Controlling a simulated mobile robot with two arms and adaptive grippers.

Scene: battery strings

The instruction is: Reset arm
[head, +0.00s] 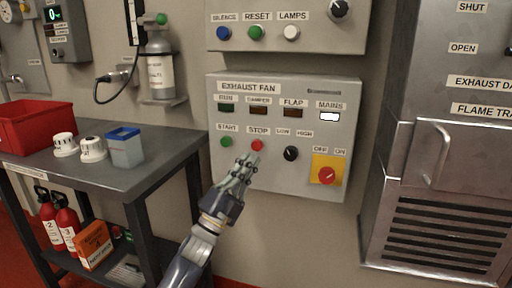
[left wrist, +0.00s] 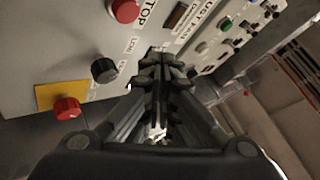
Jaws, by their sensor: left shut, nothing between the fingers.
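My left gripper (head: 246,163) is shut and empty. In the head view its fingertips are just below and left of the red STOP button (head: 257,145) on the exhaust fan panel (head: 285,185). In the left wrist view the shut fingers (left wrist: 160,65) point along the panel face, with the red STOP button (left wrist: 125,10) at the upper left. I cannot tell whether the fingertips touch the panel. My right gripper does not show in either view.
A grey table (head: 150,175) with a red bin (head: 35,125) stands at the left. A metal cabinet with a handle (head: 437,155) stands at the right. The panel also has a green START button (head: 226,142), a black knob (head: 291,153) and a red rotary switch (head: 327,175). Another button panel (head: 310,42) is above.

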